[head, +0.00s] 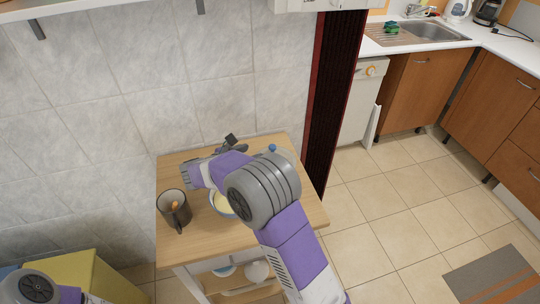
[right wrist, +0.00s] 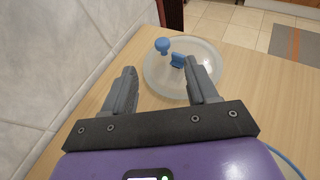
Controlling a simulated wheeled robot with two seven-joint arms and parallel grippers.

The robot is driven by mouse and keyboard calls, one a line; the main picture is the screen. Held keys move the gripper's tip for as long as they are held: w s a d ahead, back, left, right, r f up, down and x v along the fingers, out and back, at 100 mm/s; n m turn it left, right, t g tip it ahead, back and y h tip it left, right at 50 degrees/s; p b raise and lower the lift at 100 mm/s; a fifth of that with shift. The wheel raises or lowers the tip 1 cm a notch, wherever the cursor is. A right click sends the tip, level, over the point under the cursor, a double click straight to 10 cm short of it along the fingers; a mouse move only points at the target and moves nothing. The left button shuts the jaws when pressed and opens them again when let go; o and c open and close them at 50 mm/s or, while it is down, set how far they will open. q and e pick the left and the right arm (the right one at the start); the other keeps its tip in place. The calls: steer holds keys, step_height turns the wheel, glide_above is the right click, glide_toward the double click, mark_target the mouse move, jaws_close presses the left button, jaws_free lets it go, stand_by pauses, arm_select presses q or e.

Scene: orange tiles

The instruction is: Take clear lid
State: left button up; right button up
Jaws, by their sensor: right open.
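The clear lid (right wrist: 212,84) lies on the wooden table top, a round see-through disc with a blue knob (right wrist: 162,46) and a second blue piece in front of it. In the head view only a bit of blue (head: 272,148) shows beyond my right arm. My right gripper (right wrist: 160,75) is open and empty. In the right wrist view its fingers point toward the lid, and the right finger overlaps the lid's near part; I cannot tell whether they touch. My left gripper is out of the head view; only part of that arm shows at the lower left.
A dark mug (head: 165,199) with something orange inside stands at the table's left. A bowl (head: 214,207) with pale yellow contents is partly hidden by my right arm. The tiled wall (head: 110,110) runs close behind the table (head: 195,245).

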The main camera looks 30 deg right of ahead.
mark_target(273, 145)
steer(key=x, duration=0.3)
steer(key=shift+s, duration=0.2)
steer(key=b+x, duration=0.2)
steer(key=x, duration=0.5)
jaws_close()
